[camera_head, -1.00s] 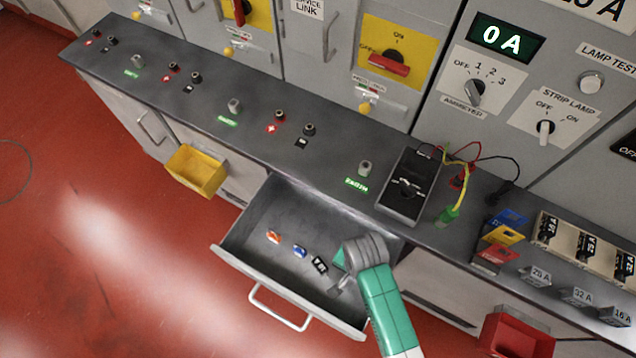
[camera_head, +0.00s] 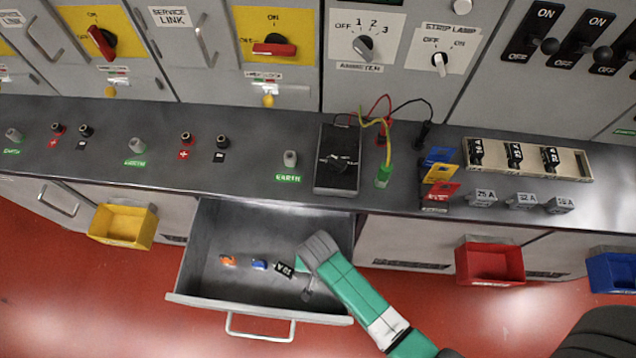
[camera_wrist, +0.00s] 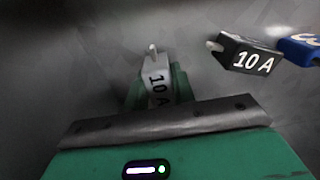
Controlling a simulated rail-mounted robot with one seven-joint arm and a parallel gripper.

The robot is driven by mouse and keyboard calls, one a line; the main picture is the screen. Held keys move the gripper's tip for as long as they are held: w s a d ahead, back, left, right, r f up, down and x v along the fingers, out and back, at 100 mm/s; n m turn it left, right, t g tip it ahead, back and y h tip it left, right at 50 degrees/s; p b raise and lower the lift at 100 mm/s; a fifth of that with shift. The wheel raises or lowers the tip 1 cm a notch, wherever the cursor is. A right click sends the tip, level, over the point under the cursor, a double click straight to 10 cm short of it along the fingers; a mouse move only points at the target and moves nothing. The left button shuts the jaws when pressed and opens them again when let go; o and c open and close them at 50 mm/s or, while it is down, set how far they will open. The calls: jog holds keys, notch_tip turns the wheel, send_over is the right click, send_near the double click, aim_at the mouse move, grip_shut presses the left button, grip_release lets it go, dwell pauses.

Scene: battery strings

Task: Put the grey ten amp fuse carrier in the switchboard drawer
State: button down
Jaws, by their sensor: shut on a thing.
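The switchboard drawer (camera_head: 190,297) is pulled open below the bench in the head view. My gripper (camera_head: 301,264) is inside it, low over the floor at the right side. In the wrist view my gripper (camera_wrist: 155,92) is shut on the grey ten amp fuse carrier (camera_wrist: 157,75), marked 10 A, between its green fingers. I cannot tell whether the carrier touches the drawer floor. A black 10 A carrier (camera_wrist: 247,57) lies just beside it, also visible in the head view (camera_head: 284,270). My wrist hides the held carrier in the head view.
A blue carrier (camera_head: 259,265) and an orange one (camera_head: 228,260) lie further left in the drawer. Grey carriers (camera_head: 482,198) stand on the bench by a fuse rack (camera_head: 580,165). A meter (camera_head: 337,160) sits above the drawer. Yellow (camera_head: 123,227) and red bins (camera_head: 490,264) flank it.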

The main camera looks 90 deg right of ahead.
jog(key=shift+f, duration=0.1)
jog(key=c, duration=1.2)
grip_release()
jog(key=shift+o, duration=0.2)
notch_tip(320, 180, up, 12)
jog(key=p, duration=0.3)
jog(key=shift+p, duration=0.35)
jog(key=shift+w, duration=0.1)
